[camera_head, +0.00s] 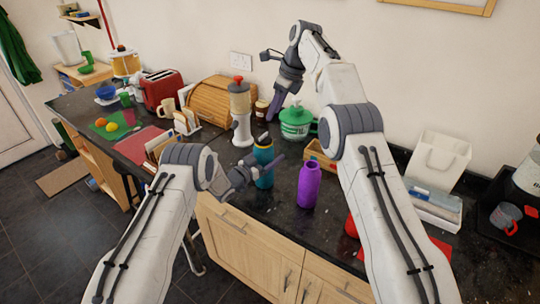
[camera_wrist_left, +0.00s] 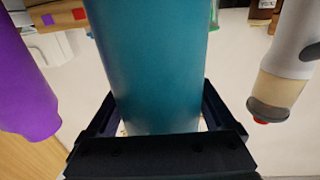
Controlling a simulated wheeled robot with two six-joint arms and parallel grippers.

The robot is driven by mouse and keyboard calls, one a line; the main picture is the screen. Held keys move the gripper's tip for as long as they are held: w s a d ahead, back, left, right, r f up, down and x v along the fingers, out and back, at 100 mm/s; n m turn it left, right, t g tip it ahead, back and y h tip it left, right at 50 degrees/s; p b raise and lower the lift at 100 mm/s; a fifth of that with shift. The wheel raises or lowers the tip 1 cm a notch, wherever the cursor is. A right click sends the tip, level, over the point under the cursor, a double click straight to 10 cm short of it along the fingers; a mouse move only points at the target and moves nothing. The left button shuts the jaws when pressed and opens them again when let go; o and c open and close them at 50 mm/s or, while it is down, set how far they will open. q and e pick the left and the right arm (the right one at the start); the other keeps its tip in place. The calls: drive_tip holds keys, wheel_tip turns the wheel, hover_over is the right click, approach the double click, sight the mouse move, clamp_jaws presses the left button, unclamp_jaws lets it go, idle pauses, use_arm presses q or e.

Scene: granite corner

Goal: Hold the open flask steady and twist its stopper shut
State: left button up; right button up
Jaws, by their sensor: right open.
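A teal flask (camera_head: 264,165) stands on the dark counter; it fills the middle of the left wrist view (camera_wrist_left: 150,60). A dark stopper (camera_head: 262,138) shows at its mouth; I cannot tell how far it is seated. My left gripper (camera_head: 262,172) is at the flask's body, with its fingers on both sides and closed on it. In the left wrist view the fingers (camera_wrist_left: 158,118) flank the teal surface closely. My right gripper (camera_head: 268,80) is open and empty, raised above and behind the flask.
A purple bottle (camera_head: 309,185) stands just right of the flask. A white grinder-like appliance (camera_head: 241,115) and a green lidded pot (camera_head: 295,122) stand behind. A wooden bread box (camera_head: 208,102) and red toaster (camera_head: 162,90) are farther left. A red object (camera_head: 351,227) is partly hidden by my right arm.

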use_arm(q)
drive_tip(key=c, duration=0.5)
drive_tip(key=shift+c, duration=0.2)
use_arm(e)
drive_tip(key=shift+c, duration=0.7)
drive_tip(key=n+t+h, duration=0.2)
drive_tip(key=n+h, duration=0.4)
drive_tip(key=n, duration=1.1)
approach(263, 135)
drive_tip(key=x, duration=0.8)
drive_tip(key=shift+r, duration=0.1)
clamp_jaws()
